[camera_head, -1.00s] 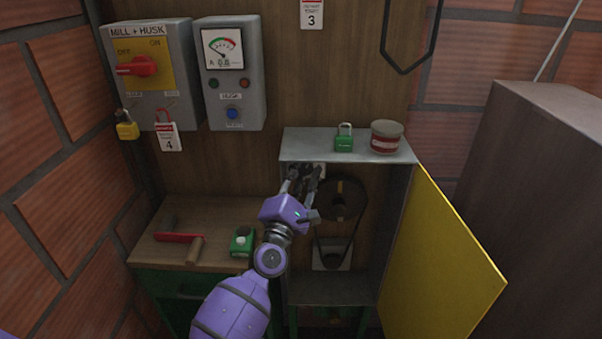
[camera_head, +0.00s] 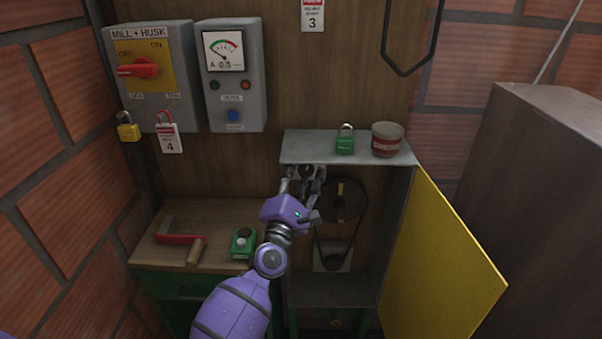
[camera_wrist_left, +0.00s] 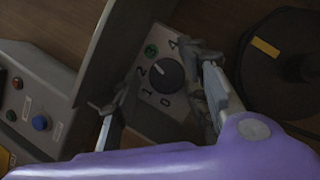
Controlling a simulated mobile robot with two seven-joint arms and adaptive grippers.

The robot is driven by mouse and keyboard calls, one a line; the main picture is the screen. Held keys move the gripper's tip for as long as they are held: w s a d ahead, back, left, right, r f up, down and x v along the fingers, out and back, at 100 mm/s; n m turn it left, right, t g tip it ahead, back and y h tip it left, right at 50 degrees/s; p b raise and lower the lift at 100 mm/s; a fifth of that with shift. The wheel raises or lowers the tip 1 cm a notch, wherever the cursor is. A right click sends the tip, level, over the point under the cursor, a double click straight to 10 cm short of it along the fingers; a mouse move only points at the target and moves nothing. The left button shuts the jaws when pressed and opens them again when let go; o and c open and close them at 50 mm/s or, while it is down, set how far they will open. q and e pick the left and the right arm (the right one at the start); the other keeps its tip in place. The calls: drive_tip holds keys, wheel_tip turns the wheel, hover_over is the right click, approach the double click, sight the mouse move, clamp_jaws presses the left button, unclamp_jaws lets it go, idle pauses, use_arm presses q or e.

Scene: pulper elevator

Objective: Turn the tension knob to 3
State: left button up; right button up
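The tension knob (camera_wrist_left: 167,76) is a dark round dial on a grey plate with the numbers 0, 1, 2 and 4 and a green round mark between 2 and 4. Its white pointer line faces up-left, roughly between the 2 and the green mark. In the head view the knob (camera_head: 306,172) sits under the shelf of the open cabinet. My left gripper (camera_head: 304,182) is open in front of it. In the left wrist view its fingers (camera_wrist_left: 156,82) stand on either side of the knob, apart from it. My right gripper is not in view.
A belt pulley (camera_head: 342,201) is right of the knob, and a yellow door (camera_head: 440,265) hangs open. A green padlock (camera_head: 345,143) and a can (camera_head: 387,139) stand on the shelf (camera_head: 300,147). The workbench (camera_head: 225,214) holds a red-handled tool (camera_head: 180,239) and a green box (camera_head: 242,243).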

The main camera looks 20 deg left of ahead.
use_arm(q)
drive_tip(key=v, duration=1.2)
